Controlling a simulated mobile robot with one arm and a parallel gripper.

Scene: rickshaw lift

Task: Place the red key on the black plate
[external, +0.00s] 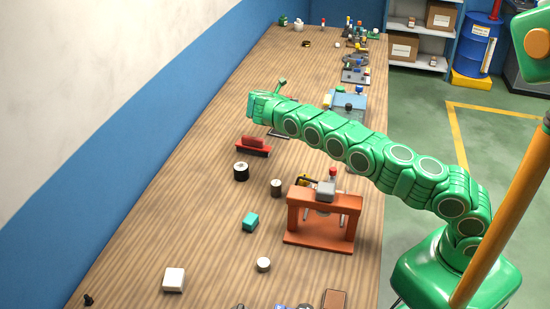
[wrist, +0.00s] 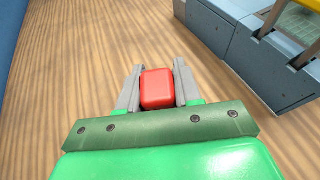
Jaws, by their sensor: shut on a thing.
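My gripper (wrist: 159,67) is shut on a red block-shaped piece, which looks like the red key (wrist: 158,90). The piece sits between the two grey fingers in the wrist view, above the wooden table. In the external view the green end of my arm is over the table, and its fingers and the held piece are hidden. A dark flat thing, possibly the black plate (external: 278,133), lies partly hidden just below the arm in the external view. I cannot make out a black plate in the wrist view.
A blue-grey box (wrist: 245,50) stands right of the gripper in the wrist view. Bare wood (wrist: 75,65) shows left of the gripper.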

